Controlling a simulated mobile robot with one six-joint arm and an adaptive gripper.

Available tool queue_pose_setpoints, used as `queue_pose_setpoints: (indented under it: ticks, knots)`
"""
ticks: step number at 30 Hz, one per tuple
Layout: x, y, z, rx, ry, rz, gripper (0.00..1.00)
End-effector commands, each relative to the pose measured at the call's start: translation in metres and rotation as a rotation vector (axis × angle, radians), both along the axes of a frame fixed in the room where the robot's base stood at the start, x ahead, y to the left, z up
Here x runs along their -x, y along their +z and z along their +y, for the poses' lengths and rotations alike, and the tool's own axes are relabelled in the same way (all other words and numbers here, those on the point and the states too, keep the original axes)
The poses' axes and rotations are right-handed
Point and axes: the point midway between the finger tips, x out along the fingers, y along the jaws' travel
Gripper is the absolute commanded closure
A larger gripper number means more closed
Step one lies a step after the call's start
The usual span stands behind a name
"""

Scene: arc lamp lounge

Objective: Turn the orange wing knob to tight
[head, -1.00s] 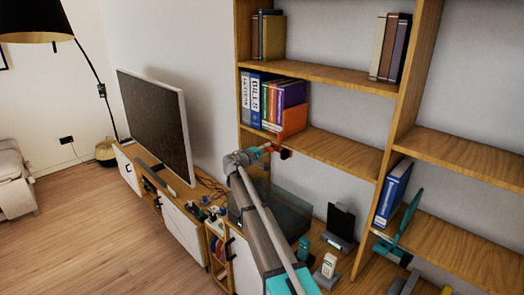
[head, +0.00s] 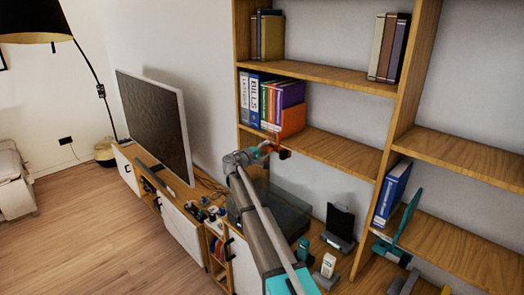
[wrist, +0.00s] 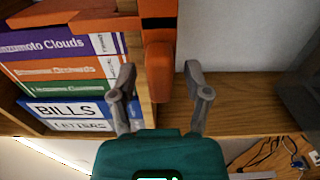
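The orange wing knob (wrist: 160,72) shows in the wrist view as a narrow orange piece between my two fingertips, under a wider orange part (wrist: 158,22) with a dark slot. My gripper (wrist: 159,75) is open, with one finger on each side of the knob and a visible gap at both sides. In the head view my gripper reaches the shelf edge below an orange block (head: 293,119) beside the binders. A small orange-red piece (head: 284,154) shows at the gripper's tip there. The knob's markings are not visible.
Several binders (head: 262,104) stand left of the orange block; they also fill the left of the wrist view (wrist: 62,75). A shelf board (head: 345,152) runs right, mostly bare. Below are a dark glassy box (head: 285,208), a phone (head: 328,266) and a television (head: 153,122).

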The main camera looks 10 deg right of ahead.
Motion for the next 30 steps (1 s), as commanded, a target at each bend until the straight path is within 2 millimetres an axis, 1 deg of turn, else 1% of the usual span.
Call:
queue_pose_setpoints:
  ticks: [8,14,20,30]
  knots:
    - [0.001,0.0,0.001,-0.001,0.001,0.0,0.37]
    - [0.007,0.0,0.01,-0.001,0.003,0.0,0.37]
    - [0.022,0.0,0.029,-0.001,0.002,0.0,0.37]
    - [0.055,0.0,0.072,-0.001,0.002,0.0,0.37]
